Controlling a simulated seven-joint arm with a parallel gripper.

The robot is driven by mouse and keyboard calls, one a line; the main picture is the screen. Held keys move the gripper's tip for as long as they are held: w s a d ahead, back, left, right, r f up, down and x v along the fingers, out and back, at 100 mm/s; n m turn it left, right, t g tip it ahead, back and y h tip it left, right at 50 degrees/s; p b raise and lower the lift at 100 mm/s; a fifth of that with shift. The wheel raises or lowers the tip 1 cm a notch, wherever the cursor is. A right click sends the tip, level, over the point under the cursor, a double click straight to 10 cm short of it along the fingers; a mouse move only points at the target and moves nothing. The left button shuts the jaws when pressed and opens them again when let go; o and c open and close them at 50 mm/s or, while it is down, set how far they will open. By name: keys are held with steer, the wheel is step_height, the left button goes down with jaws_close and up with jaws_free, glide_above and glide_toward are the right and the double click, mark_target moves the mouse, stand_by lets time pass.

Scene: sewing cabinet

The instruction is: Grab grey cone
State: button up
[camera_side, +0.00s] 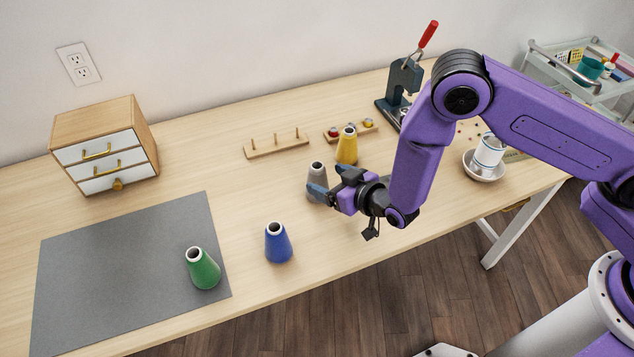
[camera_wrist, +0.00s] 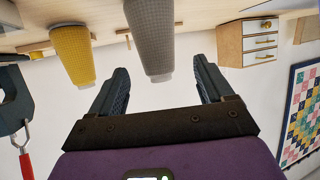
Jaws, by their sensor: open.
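The grey cone (camera_side: 317,177) stands upright on the wooden table, near the middle in the side view. In the wrist view, which is upside down, the grey cone (camera_wrist: 152,38) sits ahead of the gap between my fingers, its narrow end toward that gap. My gripper (camera_side: 329,182) is open, level and low over the table, with its fingertips at the cone in the side view. In the wrist view both dark fingers of my gripper (camera_wrist: 161,80) are spread wide. I cannot tell whether either finger touches the cone.
A yellow cone (camera_side: 347,147) stands just behind the grey one. A blue cone (camera_side: 278,244) stands in front, and a green cone (camera_side: 203,269) stands on the grey mat (camera_side: 120,255). A pegged rack (camera_side: 277,147), a small drawer cabinet (camera_side: 104,150) and a press (camera_side: 398,86) stand farther back.

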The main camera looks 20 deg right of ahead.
steer(key=shift+x, duration=3.55)
steer(key=shift+d+f, duration=0.1)
steer(key=c, duration=1.1)
